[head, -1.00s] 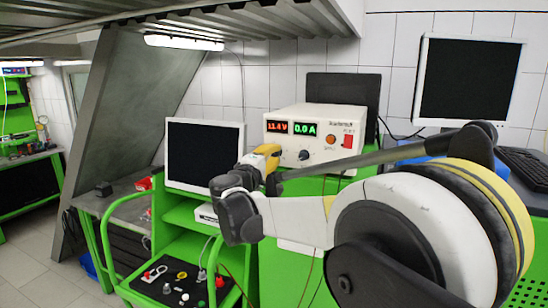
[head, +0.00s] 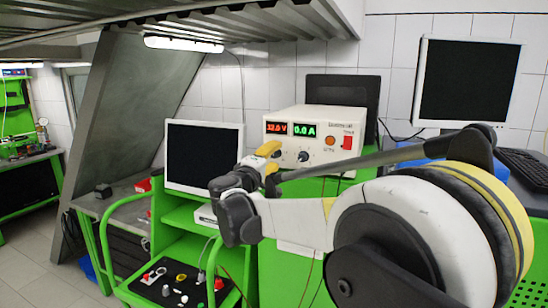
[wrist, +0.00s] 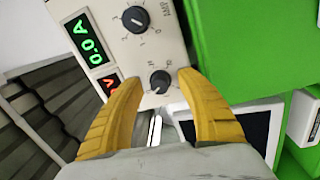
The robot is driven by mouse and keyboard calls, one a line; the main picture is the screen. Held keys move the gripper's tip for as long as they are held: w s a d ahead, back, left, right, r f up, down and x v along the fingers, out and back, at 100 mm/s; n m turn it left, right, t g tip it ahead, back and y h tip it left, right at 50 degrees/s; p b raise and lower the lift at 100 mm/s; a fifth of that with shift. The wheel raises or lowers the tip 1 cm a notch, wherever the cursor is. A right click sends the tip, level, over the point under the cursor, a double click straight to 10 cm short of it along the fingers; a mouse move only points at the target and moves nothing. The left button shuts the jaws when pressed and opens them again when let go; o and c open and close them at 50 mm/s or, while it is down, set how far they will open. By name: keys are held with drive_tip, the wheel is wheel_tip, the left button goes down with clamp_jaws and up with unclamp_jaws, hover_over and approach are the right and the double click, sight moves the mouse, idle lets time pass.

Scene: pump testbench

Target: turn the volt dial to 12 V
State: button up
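The power supply (head: 318,115) is a cream box on the green bench. The volt dial (wrist: 159,82) is a small black knob with a pale pointer, seen in the wrist view. My gripper (wrist: 162,79) has its yellow fingertips apart, one on each side of the dial, with gaps visible between the fingers and the knob. In the head view, my gripper (head: 271,157) is at the left front of the supply, hiding the volt dial.
The amp dial (wrist: 136,19) is close to the volt dial; the green display (head: 305,129) reads 0.0 A. A red switch (head: 347,142) is at the supply's right. A white monitor (head: 204,156) stands to the left, and a larger one (head: 469,82) to the right.

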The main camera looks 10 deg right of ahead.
drive_tip(key=r+v, duration=0.1)
drive_tip(key=v, duration=1.1)
drive_tip(key=shift+f, duration=0.45)
